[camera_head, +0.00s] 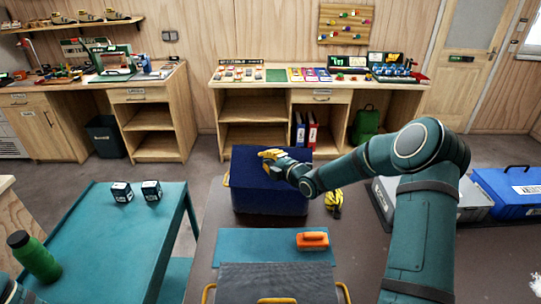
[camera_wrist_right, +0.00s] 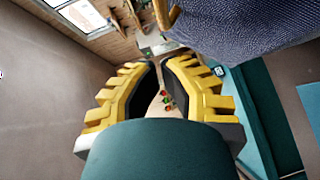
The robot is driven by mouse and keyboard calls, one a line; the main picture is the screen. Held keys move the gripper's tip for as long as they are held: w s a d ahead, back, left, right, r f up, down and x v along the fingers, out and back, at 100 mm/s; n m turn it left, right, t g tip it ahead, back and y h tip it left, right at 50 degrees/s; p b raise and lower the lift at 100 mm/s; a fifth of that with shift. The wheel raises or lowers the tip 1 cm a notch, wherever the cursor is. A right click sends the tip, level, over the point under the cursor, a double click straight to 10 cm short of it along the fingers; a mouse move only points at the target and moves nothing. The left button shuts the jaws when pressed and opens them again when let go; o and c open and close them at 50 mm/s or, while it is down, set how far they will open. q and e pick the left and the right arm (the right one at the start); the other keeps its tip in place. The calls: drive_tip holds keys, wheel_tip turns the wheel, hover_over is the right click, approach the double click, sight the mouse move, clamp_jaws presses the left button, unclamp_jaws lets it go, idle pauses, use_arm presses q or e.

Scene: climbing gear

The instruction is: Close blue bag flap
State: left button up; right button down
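The dark blue bag (camera_head: 270,202) stands at the far end of the dark work surface in the head view. I cannot clearly tell its flap from its body. My right gripper (camera_head: 268,158) shows in front of the bag's upper part, with its yellow fingers pointing left. In the right wrist view the fingertips (camera_wrist_right: 160,62) come close together with nothing between them, so the gripper looks shut and empty. Blue woven fabric (camera_wrist_right: 245,30) fills that view's upper right, beside the fingers. My left gripper is out of view.
A teal mat (camera_head: 240,244) with an orange brush-like item (camera_head: 312,240) lies nearer me. A grey bag (camera_head: 275,284) with yellow handles is at the front. A yellow item (camera_head: 334,204) lies right of the blue bag. A teal table (camera_head: 100,240) stands left, holding a green bottle (camera_head: 34,258).

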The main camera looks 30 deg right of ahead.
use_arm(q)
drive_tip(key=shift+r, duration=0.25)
use_arm(e)
drive_tip(key=shift+w+d+f, duration=0.15)
drive_tip(key=shift+w+d, duration=0.35)
drive_tip(key=shift+w, duration=0.1)
drive_tip(key=shift+w+d+f, duration=0.15)
drive_tip(key=shift+w+d, duration=0.3)
drive_tip(key=shift+w, duration=0.2)
drive_tip(key=shift+w+d, duration=0.1)
drive_tip(key=shift+w+d+g, duration=0.1)
drive_tip(key=shift+w+g, duration=0.05)
drive_tip(key=shift+g, duration=0.15)
drive_tip(key=shift+w+d+f+m, duration=0.15)
drive_tip(key=shift+w+m, duration=0.1)
drive_tip(key=shift+m, duration=0.15)
